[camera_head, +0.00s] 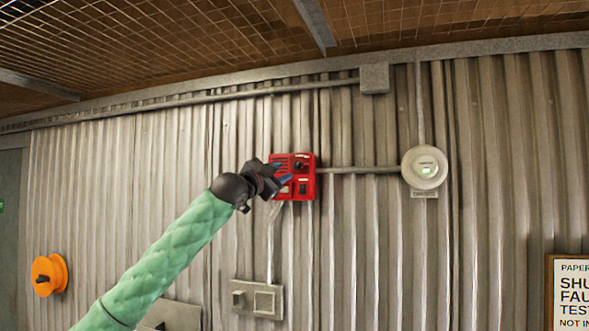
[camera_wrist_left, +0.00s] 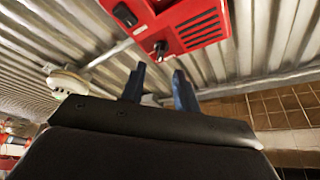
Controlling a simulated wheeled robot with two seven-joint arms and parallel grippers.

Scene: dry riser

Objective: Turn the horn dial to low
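The red wall box (camera_head: 309,178) is mounted on the corrugated wall in the head view. Its round black dial (camera_head: 300,166) sits in the upper part, with a dark switch (camera_head: 303,188) below. In the left wrist view the red box (camera_wrist_left: 175,24) is at the top, with the black dial (camera_wrist_left: 160,48) at its lower edge. The dial's setting is too small to read. My left gripper (camera_head: 284,173) is in front of the box's left part. In the wrist view its two fingers (camera_wrist_left: 159,72) are apart and empty, with the dial beyond the gap. My right gripper is out of view.
A conduit (camera_head: 358,170) runs right from the box to a round white device (camera_head: 424,167) with a green display. A grey box (camera_head: 257,299) is below, an orange reel (camera_head: 48,275) at lower left, and a paper sign (camera_head: 573,292) at lower right.

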